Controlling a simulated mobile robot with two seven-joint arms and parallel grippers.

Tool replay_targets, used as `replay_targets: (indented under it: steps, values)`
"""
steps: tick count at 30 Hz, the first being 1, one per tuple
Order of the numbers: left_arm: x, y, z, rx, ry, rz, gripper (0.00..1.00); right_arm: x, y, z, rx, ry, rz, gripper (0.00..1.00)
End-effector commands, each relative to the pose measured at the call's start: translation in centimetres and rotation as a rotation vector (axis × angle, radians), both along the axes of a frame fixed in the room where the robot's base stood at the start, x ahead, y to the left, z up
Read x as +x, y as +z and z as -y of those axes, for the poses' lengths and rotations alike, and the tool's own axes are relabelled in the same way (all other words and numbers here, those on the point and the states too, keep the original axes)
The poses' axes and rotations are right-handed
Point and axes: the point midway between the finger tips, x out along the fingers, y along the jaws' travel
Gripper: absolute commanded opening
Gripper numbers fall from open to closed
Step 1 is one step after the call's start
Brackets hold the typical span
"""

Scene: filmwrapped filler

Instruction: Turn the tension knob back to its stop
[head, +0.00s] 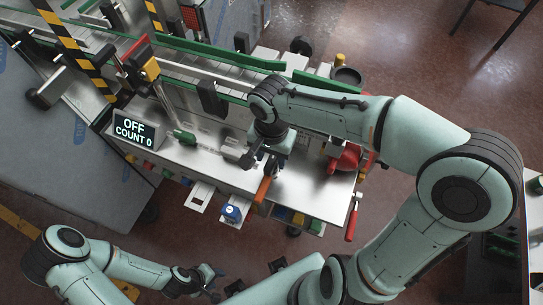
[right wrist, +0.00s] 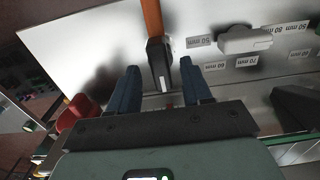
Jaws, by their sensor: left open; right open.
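I cannot tell for sure which part is the tension knob. A blue round knob (head: 232,212) sits on a white plate at the machine's front edge, and a green knob or handle (head: 185,137) lies on the deck. My right gripper (head: 270,165) points down over the deck, open. In the right wrist view its fingers (right wrist: 159,72) stand apart, with the black end (right wrist: 158,52) of an orange-handled lever (head: 264,189) showing between their tips; contact is unclear. My left gripper (head: 212,278) is open, low in the head view, away from the machine.
A display (head: 134,129) reads OFF, COUNT 0. A grey slider (right wrist: 244,40) lies among millimetre labels on the deck. A red part (head: 345,158) and a red-handled lever (head: 352,217) are at the deck's right end. Green rails (head: 215,55) run along the back.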

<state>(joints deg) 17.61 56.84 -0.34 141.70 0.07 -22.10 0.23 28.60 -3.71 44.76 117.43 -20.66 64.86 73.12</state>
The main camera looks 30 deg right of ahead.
Motion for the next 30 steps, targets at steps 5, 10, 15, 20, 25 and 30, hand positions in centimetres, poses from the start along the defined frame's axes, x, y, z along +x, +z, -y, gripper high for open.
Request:
replay_targets:
  steps: [5, 10, 15, 20, 25, 30]
  values:
    - [-0.06, -0.10, 0.00, 0.000, 0.000, 0.000, 0.43, -0.02, -0.80, 0.03, -0.001, 0.000, -0.001, 0.49]
    - [-0.04, -0.08, 0.00, 0.000, 0.000, 0.000, 0.43, 0.01, -0.79, 0.02, -0.001, 0.000, 0.001, 0.49]
    - [-0.04, -0.08, 0.00, 0.000, 0.000, 0.000, 0.43, 0.01, -0.77, 0.02, 0.000, 0.000, 0.000, 0.13]
    - [-0.04, -0.08, 0.00, 0.000, 0.000, 0.000, 0.43, 0.01, -0.76, 0.01, 0.001, 0.000, 0.001, 0.00]
    - [-0.06, -0.11, 0.00, 0.000, 0.000, 0.000, 0.43, 0.01, -0.75, -0.02, 0.001, 0.015, 0.001, 0.00]
    - [-0.14, -0.20, -0.01, 0.000, 0.000, -0.001, 0.43, 0.00, -0.77, -0.03, 0.001, 0.073, 0.001, 0.00]
